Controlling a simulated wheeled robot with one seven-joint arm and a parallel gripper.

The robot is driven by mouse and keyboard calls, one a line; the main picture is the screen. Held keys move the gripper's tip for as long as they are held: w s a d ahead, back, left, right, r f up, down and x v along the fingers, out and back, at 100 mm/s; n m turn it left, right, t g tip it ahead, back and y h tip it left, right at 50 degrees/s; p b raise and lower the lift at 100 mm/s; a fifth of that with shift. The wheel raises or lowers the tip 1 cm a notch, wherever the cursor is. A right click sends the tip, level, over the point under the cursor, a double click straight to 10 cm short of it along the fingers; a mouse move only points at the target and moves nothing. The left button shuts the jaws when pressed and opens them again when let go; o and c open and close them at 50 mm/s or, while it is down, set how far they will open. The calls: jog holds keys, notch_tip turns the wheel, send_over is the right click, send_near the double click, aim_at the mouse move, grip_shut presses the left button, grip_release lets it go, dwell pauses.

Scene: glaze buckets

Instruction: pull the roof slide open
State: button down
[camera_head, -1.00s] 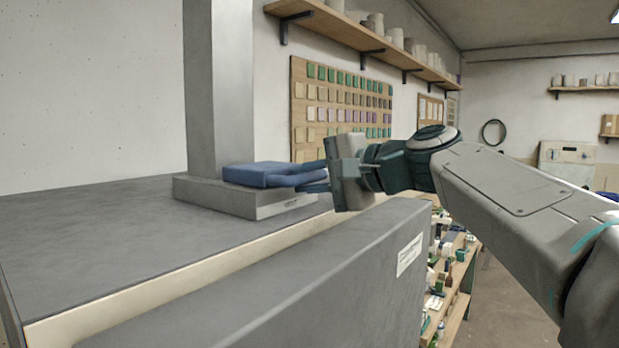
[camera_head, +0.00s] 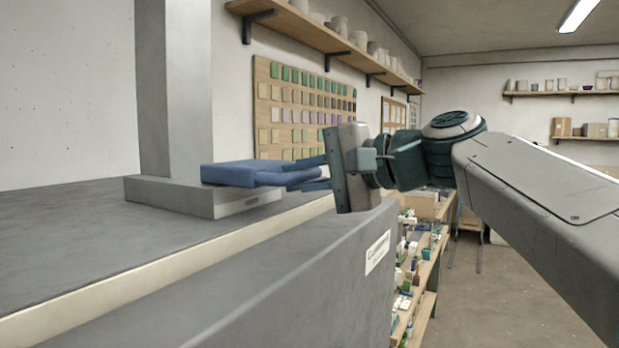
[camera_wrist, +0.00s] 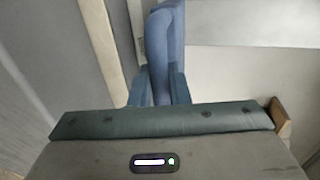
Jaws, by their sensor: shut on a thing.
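The roof slide is a blue flat piece (camera_head: 238,173) with a narrower handle end. It lies on a low grey block (camera_head: 185,198) at the foot of a grey column (camera_head: 190,90), on the grey roof surface (camera_head: 60,228). My gripper (camera_head: 308,175) comes from the right and is shut on the slide's handle. In the wrist view the blue handle (camera_wrist: 167,40) runs down between the two fingers (camera_wrist: 158,88).
A grey labelled panel (camera_head: 300,275) stands in front of the roof, just below my gripper. A cluttered shelf unit (camera_head: 415,265) is beyond it. A wall shelf with pots (camera_head: 310,32) and a tile board (camera_head: 285,115) hang behind. Floor on the right (camera_head: 505,285) is clear.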

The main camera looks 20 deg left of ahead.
jog(key=c, duration=1.4)
grip_release()
jog(key=shift+a, duration=0.1)
jog(key=shift+c, duration=0.2)
jog(key=b+v, duration=0.1)
jog(key=v, duration=1.3)
jog(key=shift+b, duration=0.35)
